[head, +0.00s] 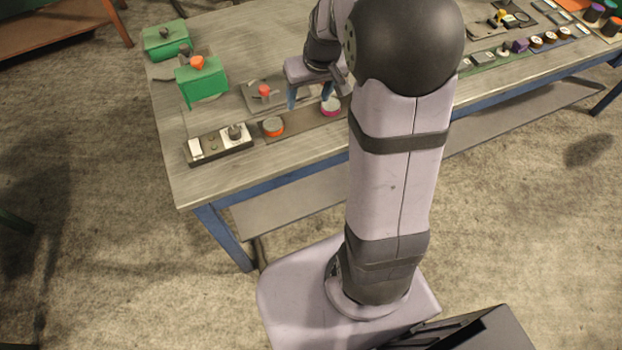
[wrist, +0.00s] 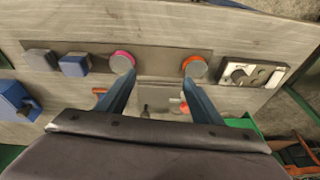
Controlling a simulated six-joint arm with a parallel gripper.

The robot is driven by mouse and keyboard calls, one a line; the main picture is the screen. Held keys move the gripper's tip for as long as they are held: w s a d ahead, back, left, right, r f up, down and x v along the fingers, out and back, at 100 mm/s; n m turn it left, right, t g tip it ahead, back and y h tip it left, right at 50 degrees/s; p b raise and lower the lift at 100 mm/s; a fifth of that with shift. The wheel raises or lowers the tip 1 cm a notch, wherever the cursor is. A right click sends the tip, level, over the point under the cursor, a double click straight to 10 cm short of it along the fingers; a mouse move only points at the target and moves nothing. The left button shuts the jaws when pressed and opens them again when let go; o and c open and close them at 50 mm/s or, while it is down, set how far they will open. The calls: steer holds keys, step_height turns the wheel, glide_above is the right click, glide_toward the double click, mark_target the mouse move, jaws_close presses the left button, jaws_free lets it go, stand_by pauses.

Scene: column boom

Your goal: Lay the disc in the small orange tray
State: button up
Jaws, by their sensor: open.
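Two round pieces stand on a dark strip on the bench, one with an orange rim (head: 273,127) and one with a magenta rim (head: 331,107). In the wrist view, the orange-rimmed piece (wrist: 195,67) is right and the magenta-rimmed one (wrist: 122,62) left. I cannot tell whether either is the disc. My gripper (head: 309,96) is open and empty above the bench, beside the strip. In the wrist view, its blue fingers (wrist: 160,77) are spread wide, with bare surface between them. A flat orange thing (head: 574,4) at the far right edge may be the orange tray; its shape is unclear.
A switch box (head: 218,145) is at the strip's left end. Green boxes (head: 202,82) and a plate with a red knob (head: 264,91) stand behind it.

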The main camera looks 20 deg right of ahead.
steer(key=s+a+f+g, duration=0.1)
steer(key=s+a, duration=0.3)
steer(key=s, duration=0.6)
steer(key=s+a+f+g, duration=0.2)
steer(key=s+a, duration=0.2)
steer(key=s, duration=0.6)
steer(key=shift+s+a+f+n, duration=0.3)
steer(key=shift+s+a+n, duration=0.05)
steer(key=shift+n, duration=0.05)
